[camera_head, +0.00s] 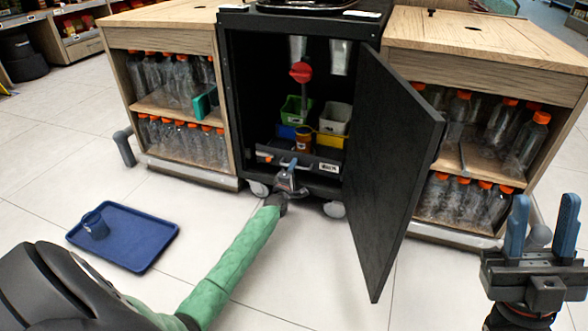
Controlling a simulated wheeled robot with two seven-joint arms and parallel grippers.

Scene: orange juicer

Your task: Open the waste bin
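A black cabinet (233,100) stands in the middle with its black door (392,165) swung wide open to the right. Low inside it is a dark pull-out front with a white label (329,168), which looks like the waste bin; the label is too small to read surely. My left gripper (289,166) is at this front, left of the label, its blue fingertips against or very close to it. I cannot tell whether it is shut on a handle. My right gripper (541,225) is open and empty at the lower right, fingers pointing up.
Inside the cabinet are a green container (291,110), a white container (335,119), an orange-brown jar (304,140) and a red-knobbed part (301,72). Wooden shelves (160,38) with bottles flank it. A blue tray (134,250) with a blue cup (95,225) lies on the floor.

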